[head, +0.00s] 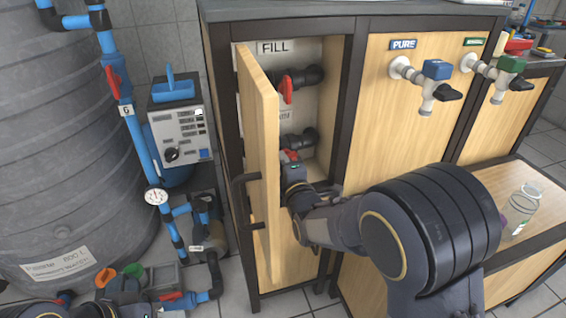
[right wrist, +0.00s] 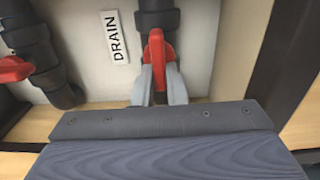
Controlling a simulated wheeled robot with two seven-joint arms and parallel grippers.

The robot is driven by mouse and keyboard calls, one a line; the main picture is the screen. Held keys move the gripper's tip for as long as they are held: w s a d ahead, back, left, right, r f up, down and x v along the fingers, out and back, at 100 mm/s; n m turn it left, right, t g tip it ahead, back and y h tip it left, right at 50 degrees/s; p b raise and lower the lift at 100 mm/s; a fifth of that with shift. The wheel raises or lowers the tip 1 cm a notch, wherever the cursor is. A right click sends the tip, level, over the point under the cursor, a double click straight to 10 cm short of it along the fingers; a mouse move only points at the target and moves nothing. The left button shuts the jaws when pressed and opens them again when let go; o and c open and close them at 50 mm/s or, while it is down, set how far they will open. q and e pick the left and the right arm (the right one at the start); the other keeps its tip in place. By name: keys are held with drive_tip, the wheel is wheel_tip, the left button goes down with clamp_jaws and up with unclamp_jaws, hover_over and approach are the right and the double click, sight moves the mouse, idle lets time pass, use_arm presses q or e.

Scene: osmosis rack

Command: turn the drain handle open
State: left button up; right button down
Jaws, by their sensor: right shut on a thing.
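The red drain handle (right wrist: 157,52) sits on a dark pipe valve beside the DRAIN label (right wrist: 115,37) in the right wrist view. It points along the pipe's upright line there, slightly tilted. My right gripper (right wrist: 158,86) is shut on it, one grey finger on each side. In the head view my right gripper (head: 292,172) reaches into the open cabinet, and only a bit of the drain handle's red (head: 291,155) shows above it. Dark parts at the bottom left edge may be my left arm; its fingers cannot be made out.
The open wooden door (head: 262,170) stands just left of my right gripper. The red fill handle (head: 286,89) is higher up in the cabinet. The cabinet's dark right frame (head: 343,110) is close to my arm.

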drive_tip(key=shift+f, duration=0.1)
drive_tip(key=c, duration=1.5)
unclamp_jaws()
drive_tip(key=shift+o, duration=0.2)
drive_tip(key=p+v, duration=0.1)
drive_tip(key=v, duration=0.7)
drive_tip(key=shift+p, duration=0.3)
